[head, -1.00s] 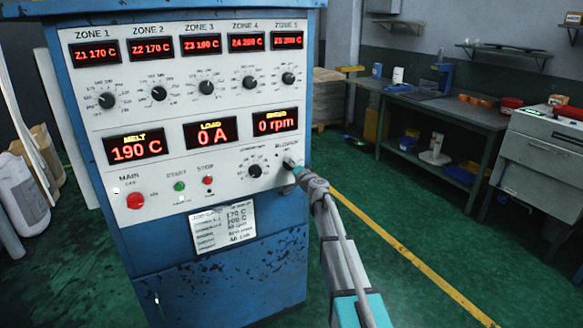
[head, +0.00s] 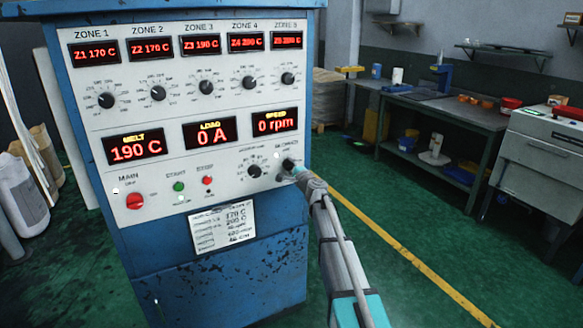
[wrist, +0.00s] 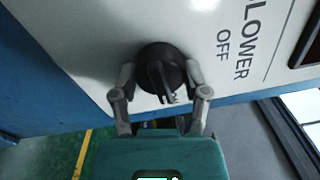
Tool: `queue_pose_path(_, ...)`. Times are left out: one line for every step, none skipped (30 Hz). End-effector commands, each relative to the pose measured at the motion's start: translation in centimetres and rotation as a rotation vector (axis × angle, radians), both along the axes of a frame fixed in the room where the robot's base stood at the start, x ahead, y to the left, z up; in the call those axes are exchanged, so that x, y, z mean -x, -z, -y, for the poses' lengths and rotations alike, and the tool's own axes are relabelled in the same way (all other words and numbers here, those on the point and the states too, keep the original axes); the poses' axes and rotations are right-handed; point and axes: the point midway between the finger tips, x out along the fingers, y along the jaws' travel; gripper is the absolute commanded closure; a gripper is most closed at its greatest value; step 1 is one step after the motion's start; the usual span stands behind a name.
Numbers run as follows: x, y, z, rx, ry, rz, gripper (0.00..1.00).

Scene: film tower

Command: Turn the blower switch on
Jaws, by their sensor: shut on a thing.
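The blower switch (wrist: 161,60) is a black round knob with a raised grip bar on the white panel. The words BLOWER and OFF are printed beside it in the wrist view. My gripper (wrist: 160,75) has a finger on each side of the knob and is shut on it. In the head view my gripper (head: 291,167) reaches the lower right of the panel and partly hides the switch (head: 287,162). The knob's exact pointing direction is hard to tell.
The blue control cabinet (head: 262,268) carries zone dials, a speed dial (head: 254,171), green start (head: 179,186) and red stop (head: 207,181) buttons, and a red main switch (head: 135,201).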

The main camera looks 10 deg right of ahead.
Motion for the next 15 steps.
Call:
queue_pose_path(-0.17, -0.01, 0.2, -0.006, 0.006, -0.002, 0.89)
queue_pose_path(-0.17, -0.01, 0.2, -0.008, 0.006, -0.003, 0.88)
queue_pose_path(-0.17, -0.02, 0.2, -0.009, 0.006, -0.003, 0.88)
queue_pose_path(-0.16, -0.02, 0.19, -0.009, 0.006, -0.003, 0.88)
queue_pose_path(-0.16, -0.01, 0.18, -0.009, 0.006, -0.003, 0.88)
queue_pose_path(-0.16, -0.01, 0.17, -0.009, 0.006, -0.003, 0.88)
queue_pose_path(-0.17, -0.01, 0.17, -0.009, 0.006, -0.003, 0.89)
queue_pose_path(-0.17, -0.01, 0.16, -0.009, 0.006, -0.003, 0.89)
queue_pose_path(-0.17, -0.01, 0.16, -0.009, 0.005, -0.003, 0.89)
queue_pose_path(-0.16, -0.01, 0.15, -0.009, 0.005, -0.003, 0.89)
queue_pose_path(-0.16, -0.02, 0.14, -0.009, 0.005, -0.003, 0.89)
queue_pose_path(-0.16, -0.02, 0.14, -0.009, 0.005, -0.003, 0.37)
queue_pose_path(-0.16, -0.01, 0.12, -0.009, 0.005, -0.003, 0.32)
queue_pose_path(-0.15, -0.01, 0.11, -0.008, 0.004, -0.002, 0.26)
queue_pose_path(-0.14, -0.01, 0.08, -0.008, 0.004, -0.002, 0.19)
